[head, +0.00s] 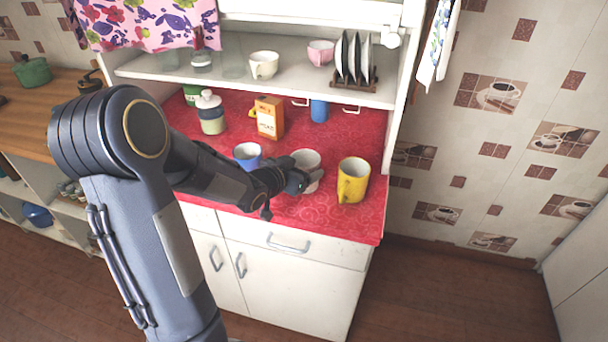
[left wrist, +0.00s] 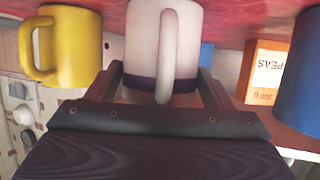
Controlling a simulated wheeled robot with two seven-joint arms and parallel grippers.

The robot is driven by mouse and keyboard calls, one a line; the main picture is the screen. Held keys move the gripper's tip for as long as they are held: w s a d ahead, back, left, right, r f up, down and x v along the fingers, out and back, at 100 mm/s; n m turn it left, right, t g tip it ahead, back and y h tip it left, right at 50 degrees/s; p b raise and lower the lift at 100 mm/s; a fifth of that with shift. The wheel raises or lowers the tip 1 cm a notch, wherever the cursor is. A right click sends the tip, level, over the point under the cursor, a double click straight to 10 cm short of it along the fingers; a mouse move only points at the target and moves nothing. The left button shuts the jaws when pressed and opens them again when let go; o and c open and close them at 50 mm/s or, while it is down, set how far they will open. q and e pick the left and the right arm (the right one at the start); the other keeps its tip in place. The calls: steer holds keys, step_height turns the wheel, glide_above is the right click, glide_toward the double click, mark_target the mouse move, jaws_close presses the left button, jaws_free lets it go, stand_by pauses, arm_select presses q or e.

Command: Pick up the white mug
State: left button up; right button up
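The white mug (head: 306,159) stands upright on the red counter (head: 345,222), between the blue mug and the yellow mug. My left gripper (head: 300,182) is at its near side, low over the counter. In the left wrist view, which is upside down, the white mug (left wrist: 150,45) is centred with its handle facing my palm and a dark purplish band near its rim. The fingers (left wrist: 161,78) are spread, one on each side of the mug. Contact with its wall is not clear. My right gripper is not in view.
The yellow mug (head: 353,180) stands close on the right; the blue mug (head: 247,154) is close on the left. An orange box (head: 269,118), a jar (head: 210,113) and a blue container (head: 319,110) stand behind. A shelf (head: 215,82) with a cup (head: 264,65) overhangs the back.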

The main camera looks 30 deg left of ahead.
arm_select(q)
steer(key=c, duration=0.7)
steer(key=shift+r, duration=0.1)
